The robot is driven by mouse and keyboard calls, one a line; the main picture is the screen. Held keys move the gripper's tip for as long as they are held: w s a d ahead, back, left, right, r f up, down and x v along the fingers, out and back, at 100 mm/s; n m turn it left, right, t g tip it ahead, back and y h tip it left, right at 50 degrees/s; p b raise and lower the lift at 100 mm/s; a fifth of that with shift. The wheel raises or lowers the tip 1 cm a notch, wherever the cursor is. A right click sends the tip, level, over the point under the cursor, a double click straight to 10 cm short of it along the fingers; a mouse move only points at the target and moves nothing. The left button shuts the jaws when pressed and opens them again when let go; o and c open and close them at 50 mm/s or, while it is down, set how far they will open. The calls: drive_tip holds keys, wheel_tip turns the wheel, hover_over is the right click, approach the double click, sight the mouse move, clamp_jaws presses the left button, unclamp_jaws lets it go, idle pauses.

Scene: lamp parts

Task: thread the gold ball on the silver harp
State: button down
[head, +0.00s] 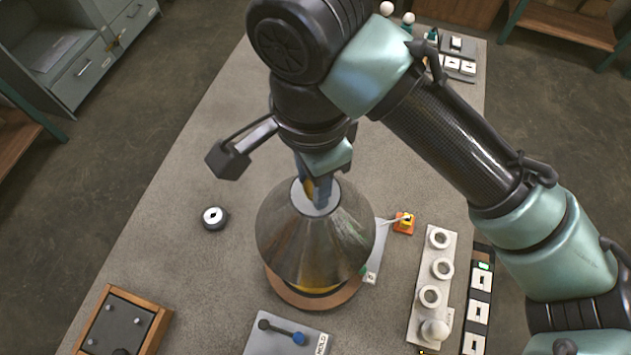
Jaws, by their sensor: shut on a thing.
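My gripper (315,190) points down over the top of a metal cone lampshade (315,243). It is shut on a small gold thing, which looks like the gold ball (308,188), partly covered by the fingers. The ball is at the pale round top of the shade; I cannot tell whether it touches anything there. The silver harp is not visible; the shade, the fingers or both may hide it. The shade stands upright on a round brown base (305,296), with a yellow part showing under its rim.
A white rack (433,285) with round sockets and a bulb stands right of the shade, beside a dark switch strip (478,308). A small orange block (404,223), a round dark knob (213,218), a grey lever plate (287,336) and a wooden-framed box (123,325) surround it. The table's left is mostly clear.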

drive_tip(key=shift+m+p, duration=2)
drive_tip(key=shift+p, duration=0.1)
drive_tip(key=shift+a+f, duration=0.1)
drive_tip(key=shift+f, duration=0.1)
drive_tip(key=shift+m+p, duration=0.9)
drive_tip(key=shift+p, duration=0.05)
drive_tip(key=shift+m+p, duration=2.1)
drive_tip(key=shift+p, duration=0.2)
drive_tip(key=shift+w+m, duration=0.1)
drive_tip(key=shift+m, duration=0.6)
